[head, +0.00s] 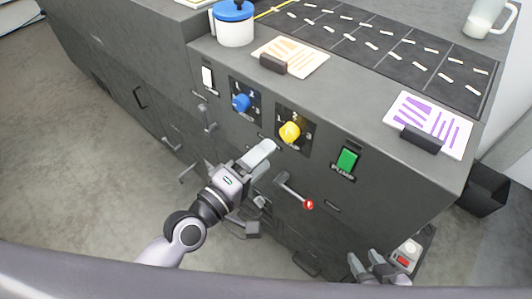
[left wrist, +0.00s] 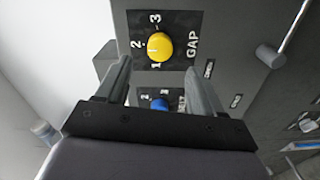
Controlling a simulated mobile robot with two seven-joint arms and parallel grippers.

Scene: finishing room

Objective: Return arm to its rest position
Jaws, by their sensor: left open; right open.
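My left gripper (head: 236,160) is open and empty in front of the grey cabinet's control face, just below the yellow knob (head: 289,133) and apart from it. In the left wrist view its two fingers (left wrist: 158,80) stand wide apart. The yellow knob (left wrist: 160,46) shows beyond the fingertips, on a black plate marked 1, 2, 3 and GAP. The blue knob (left wrist: 160,104) shows between the fingers. In the head view the blue knob (head: 241,102) is left of the yellow one. My right gripper (head: 367,262) is open and empty low at the bottom right.
The cabinet face also carries a white switch (head: 208,77), a green switch (head: 346,160) and a red-tipped lever (head: 308,204) close to my left gripper. A blue-lidded jar (head: 235,25) and cards stand on top. Open floor (head: 70,150) lies to the left.

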